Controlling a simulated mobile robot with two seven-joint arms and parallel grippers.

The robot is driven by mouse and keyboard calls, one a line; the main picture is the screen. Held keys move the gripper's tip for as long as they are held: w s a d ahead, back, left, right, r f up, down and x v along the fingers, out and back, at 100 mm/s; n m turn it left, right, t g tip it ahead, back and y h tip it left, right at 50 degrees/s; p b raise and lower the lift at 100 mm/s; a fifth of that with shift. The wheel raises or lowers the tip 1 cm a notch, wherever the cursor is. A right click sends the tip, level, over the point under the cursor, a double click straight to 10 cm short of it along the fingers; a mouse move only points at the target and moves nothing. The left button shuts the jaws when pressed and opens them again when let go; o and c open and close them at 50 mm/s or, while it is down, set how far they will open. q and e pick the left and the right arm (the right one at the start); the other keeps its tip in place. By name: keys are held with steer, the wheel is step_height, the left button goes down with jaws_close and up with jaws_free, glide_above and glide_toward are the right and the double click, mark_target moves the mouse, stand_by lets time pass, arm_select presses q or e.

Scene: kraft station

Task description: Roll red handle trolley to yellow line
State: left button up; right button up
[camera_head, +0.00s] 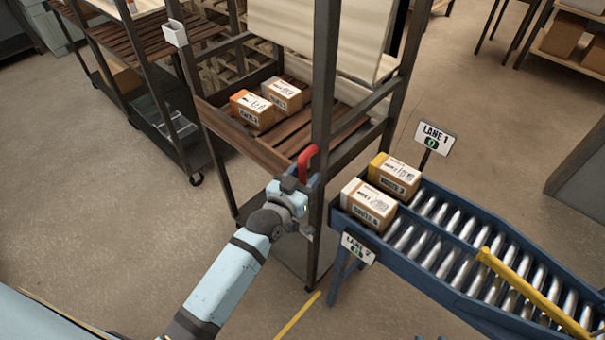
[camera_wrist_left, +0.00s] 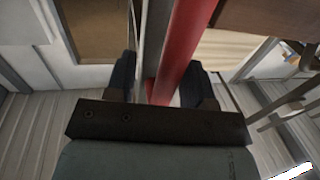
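The trolley is a tall dark metal frame with wooden slat shelves (camera_head: 262,152) and a red handle (camera_head: 307,158) on its near corner post. My left gripper (camera_head: 303,190) is at this handle. In the left wrist view the red handle (camera_wrist_left: 182,45) runs between the two dark fingers of my left gripper (camera_wrist_left: 163,85). The fingers stand apart, with gaps beside the handle. Contact cannot be made out. A short stretch of yellow line (camera_head: 297,315) shows on the floor near the trolley's front foot. My right gripper is not in view.
Cardboard boxes (camera_head: 252,109) sit on the trolley's shelf. A blue roller conveyor (camera_head: 452,275) with two boxes (camera_head: 368,203) at its end stands close to the trolley's right side. Another rack (camera_head: 150,45) stands behind left. The floor (camera_head: 90,200) at left is clear.

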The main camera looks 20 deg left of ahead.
arm_select(q)
steer(key=shift+s+a, duration=0.2)
steer(key=shift+s, duration=0.15)
steer(key=s+a+b, duration=0.2)
steer(key=s, duration=1)
steer(key=shift+s+a, duration=0.15)
steer(key=shift+s, duration=0.25)
